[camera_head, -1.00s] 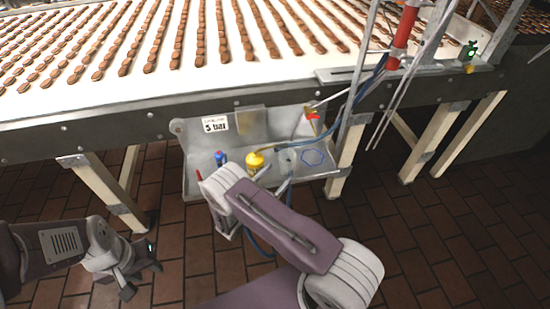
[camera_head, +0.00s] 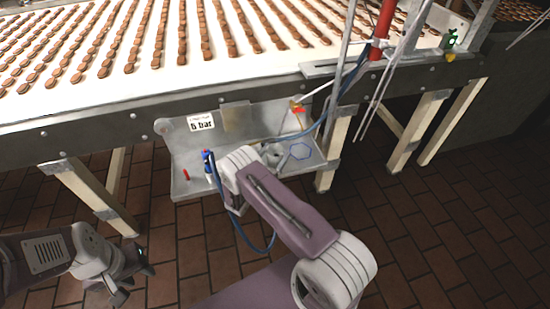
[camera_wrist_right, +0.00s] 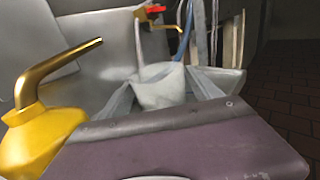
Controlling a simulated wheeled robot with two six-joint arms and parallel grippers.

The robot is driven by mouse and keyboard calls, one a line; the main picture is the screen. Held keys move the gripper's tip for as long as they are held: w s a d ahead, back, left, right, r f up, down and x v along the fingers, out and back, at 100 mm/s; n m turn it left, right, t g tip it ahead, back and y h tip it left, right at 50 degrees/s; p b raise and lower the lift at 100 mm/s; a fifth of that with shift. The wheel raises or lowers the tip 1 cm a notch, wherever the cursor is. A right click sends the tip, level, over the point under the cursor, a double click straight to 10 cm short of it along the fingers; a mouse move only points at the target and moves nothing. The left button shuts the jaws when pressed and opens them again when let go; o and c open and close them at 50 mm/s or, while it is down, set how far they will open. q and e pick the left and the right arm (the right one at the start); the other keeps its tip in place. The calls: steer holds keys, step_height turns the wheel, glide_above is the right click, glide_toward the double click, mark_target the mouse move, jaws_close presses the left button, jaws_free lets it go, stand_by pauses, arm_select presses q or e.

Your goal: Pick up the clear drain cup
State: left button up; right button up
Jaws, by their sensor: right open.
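The clear drain cup (camera_wrist_right: 160,87) looks like a pale, translucent cup in the right wrist view, just beyond the purple body of my wrist. It stands near the tray's back wall, below the red-handled valve (camera_wrist_right: 150,10). My right gripper (camera_wrist_right: 165,92) has its pale fingers spread on either side of the cup; I cannot tell whether they touch it. In the head view my right arm's wrist covers most of the gripper and cup. My left gripper (camera_head: 130,280) hangs over the floor at lower left, open and empty.
The metal tray (camera_head: 185,150) hangs under the conveyor (camera_head: 100,118). A yellow oil can (camera_wrist_right: 38,135) with a brass spout stands close on the left in the wrist view. A blue item (camera_head: 208,162), a red item (camera_head: 186,174) and a blue hose (camera_head: 245,238) are nearby.

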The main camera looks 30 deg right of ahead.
steer(key=shift+c, duration=0.6)
steer(key=c, duration=1)
steer(key=shift+r, duration=0.1)
steer(key=shift+c, duration=0.2)
